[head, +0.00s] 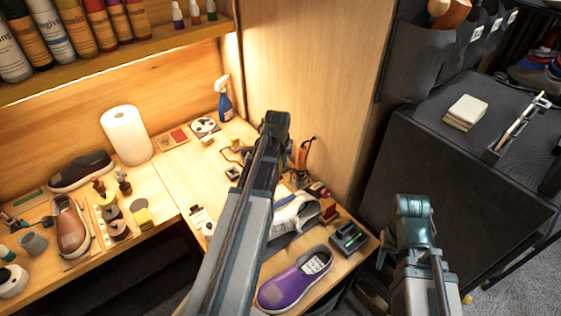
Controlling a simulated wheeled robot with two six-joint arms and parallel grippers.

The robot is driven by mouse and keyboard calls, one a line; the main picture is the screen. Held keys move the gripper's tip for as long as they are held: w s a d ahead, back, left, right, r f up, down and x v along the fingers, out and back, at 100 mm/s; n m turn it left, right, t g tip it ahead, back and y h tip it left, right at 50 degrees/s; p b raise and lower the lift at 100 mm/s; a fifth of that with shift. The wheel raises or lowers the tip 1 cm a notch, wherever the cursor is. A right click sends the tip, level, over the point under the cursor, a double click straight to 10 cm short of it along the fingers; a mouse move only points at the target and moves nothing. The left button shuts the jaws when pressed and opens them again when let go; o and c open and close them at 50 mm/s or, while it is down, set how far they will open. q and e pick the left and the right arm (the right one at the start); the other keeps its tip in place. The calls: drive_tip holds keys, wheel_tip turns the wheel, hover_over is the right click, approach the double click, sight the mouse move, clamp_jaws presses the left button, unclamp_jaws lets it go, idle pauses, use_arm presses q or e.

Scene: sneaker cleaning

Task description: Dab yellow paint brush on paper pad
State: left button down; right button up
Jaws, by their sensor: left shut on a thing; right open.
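My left gripper (275,125) is at the far end of the arm reaching over the bench. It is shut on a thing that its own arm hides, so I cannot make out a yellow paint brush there. My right gripper (413,206) is open, right of the bench and in front of the dark cabinet; its fingertips are hard to see. A flat pad with a red patch (178,136) lies at the back of the bench; I cannot tell whether it is the paper pad. Beside it is a white palette (205,126) with coloured dabs.
A blue spray bottle (224,101) and paper towel roll (128,136) stand at the back. A purple shoe (290,282), white shoe (297,212) and brown shoe (71,228) lie on the wooden bench (177,180). White pads (465,111) rest on the dark cabinet (450,165).

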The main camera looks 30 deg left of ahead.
sight(280, 174)
use_arm(q)
drive_tip(key=shift+f+b, duration=0.3)
drive_tip(key=shift+f, duration=0.3)
use_arm(e)
drive_tip(key=shift+w+f, duration=0.1)
drive_tip(key=shift+f, duration=0.55)
use_arm(q)
drive_tip(key=shift+f, duration=0.1)
use_arm(e)
drive_tip(key=shift+f, duration=0.1)
use_arm(q)
wheel_tip(280, 174, down, 6)
drive_tip(key=b, duration=0.6)
use_arm(e)
wheel_tip(280, 174, down, 6)
drive_tip(key=shift+r, duration=0.15)
use_arm(q)
drive_tip(key=shift+f+b, duration=0.4)
drive_tip(key=shift+b, duration=0.1)
use_arm(e)
drive_tip(key=shift+f, duration=0.55)
use_arm(q)
drive_tip(key=shift+r, duration=0.1)
use_arm(e)
drive_tip(key=shift+r, duration=0.1)
use_arm(q)
wheel_tip(280, 174, up, 7)
drive_tip(key=p, duration=0.7)
use_arm(e)
wheel_tip(280, 174, up, 7)
